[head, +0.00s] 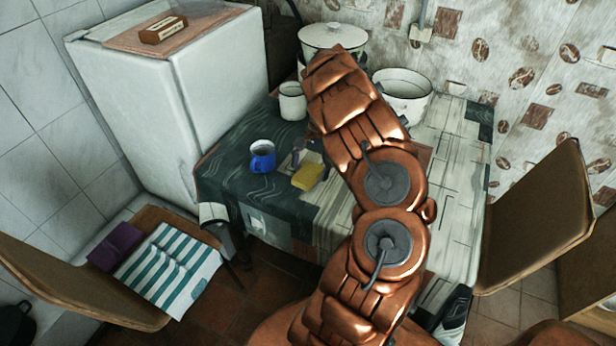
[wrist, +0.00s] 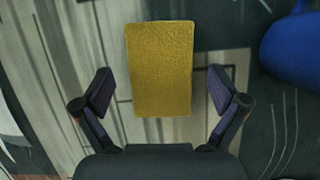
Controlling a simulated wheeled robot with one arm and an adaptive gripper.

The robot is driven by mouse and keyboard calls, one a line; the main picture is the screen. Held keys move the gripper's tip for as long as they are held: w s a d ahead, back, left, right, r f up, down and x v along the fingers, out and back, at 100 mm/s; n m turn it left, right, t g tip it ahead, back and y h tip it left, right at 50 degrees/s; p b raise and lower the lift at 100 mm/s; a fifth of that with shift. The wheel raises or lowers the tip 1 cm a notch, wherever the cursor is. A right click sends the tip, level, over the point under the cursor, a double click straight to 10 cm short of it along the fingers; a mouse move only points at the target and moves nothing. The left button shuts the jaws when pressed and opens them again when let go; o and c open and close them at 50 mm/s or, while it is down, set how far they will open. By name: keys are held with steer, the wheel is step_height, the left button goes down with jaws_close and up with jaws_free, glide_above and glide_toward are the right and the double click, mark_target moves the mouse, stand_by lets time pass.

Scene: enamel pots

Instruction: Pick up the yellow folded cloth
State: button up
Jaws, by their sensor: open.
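The yellow folded cloth (head: 308,176) lies on the dark and pale patterned tablecloth, right of the blue mug (head: 262,156). In the wrist view the cloth (wrist: 160,65) is a flat upright rectangle in the upper middle. My gripper (wrist: 160,84) is open and empty. Its two dark fingers stand to the left and right of the cloth's lower half in that view, with a gap on each side. I cannot tell how high the fingertips are above the table. In the head view my arm mostly hides the gripper.
The blue mug also shows at the wrist view's right edge (wrist: 292,48). A white mug (head: 292,101), a lidded pot (head: 334,38) and an open white pot (head: 403,88) stand farther back on the table. A striped towel (head: 170,265) and a purple cloth (head: 115,246) lie on a chair at left.

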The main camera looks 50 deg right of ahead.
steer(key=shift+f, duration=0.1)
steer(key=shift+c, duration=0.2)
steer(key=c, duration=1.1)
steer(key=shift+r, duration=0.25)
steer(key=shift+r+b, duration=0.35)
steer(key=shift+r, duration=0.8)
steer(key=s+r+b, duration=0.1)
steer(key=s, duration=0.4)
steer(key=s+d+b, duration=0.1)
steer(key=s, duration=0.4)
steer(key=s+d+r+b, duration=0.1)
steer(key=s, duration=0.4)
steer(key=shift+s+d+r+b, duration=0.2)
steer(key=shift+s+r+b, duration=0.15)
steer(key=shift+s, duration=0.05)
